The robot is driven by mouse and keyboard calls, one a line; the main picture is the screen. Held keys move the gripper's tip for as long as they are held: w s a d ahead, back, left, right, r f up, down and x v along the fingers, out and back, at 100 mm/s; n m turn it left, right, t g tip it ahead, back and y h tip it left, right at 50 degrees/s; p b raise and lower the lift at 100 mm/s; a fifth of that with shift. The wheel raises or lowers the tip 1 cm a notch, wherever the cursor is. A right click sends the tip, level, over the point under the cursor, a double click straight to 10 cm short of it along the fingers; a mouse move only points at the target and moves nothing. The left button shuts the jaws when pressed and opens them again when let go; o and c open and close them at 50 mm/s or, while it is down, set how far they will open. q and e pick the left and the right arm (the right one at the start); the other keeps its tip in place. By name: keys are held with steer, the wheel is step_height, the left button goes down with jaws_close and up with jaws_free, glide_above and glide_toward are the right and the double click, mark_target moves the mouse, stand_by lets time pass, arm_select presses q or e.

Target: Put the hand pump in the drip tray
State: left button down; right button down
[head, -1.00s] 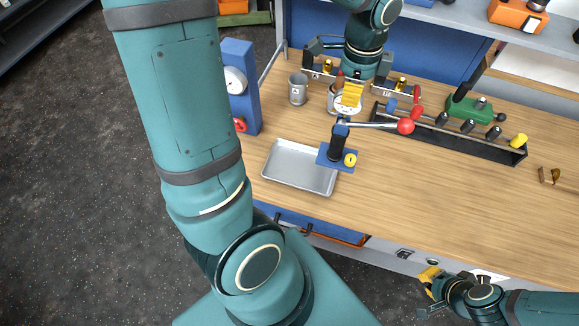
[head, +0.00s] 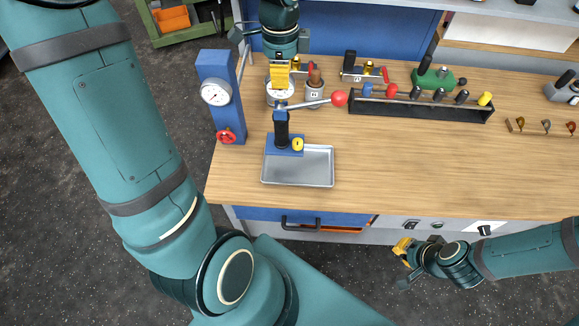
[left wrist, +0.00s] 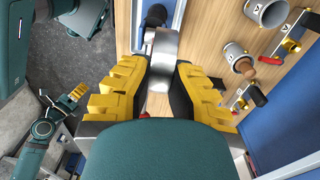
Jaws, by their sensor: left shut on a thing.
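The hand pump (head: 282,130) has a blue base, a black column, a yellow knob and a lever ending in a red ball. It stands upright over the back left part of the grey drip tray (head: 318,178); I cannot tell whether its base touches the tray. My left gripper (head: 280,88) is above the pump, shut on its pale metal top. In the left wrist view this metal part (left wrist: 164,62) sits between the yellow finger pads. My right gripper (head: 405,262) is off the front of the bench, far from the pump; its opening is unclear.
A blue stand with a gauge (head: 216,93) and red valve is close left of the pump. The bench (head: 430,165) right of the tray is clear.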

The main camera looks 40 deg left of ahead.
mark_target(281, 111)
arm_select(q)
steer(key=shift+a, duration=0.15)
steer(key=shift+s+f, duration=0.1)
steer(key=shift+f, duration=0.1)
steer(key=shift+f+b, duration=0.65)
steer(key=shift+f, duration=4.15)
steer(key=c, duration=1.1)
jaws_free()
steer(key=shift+f, duration=0.1)
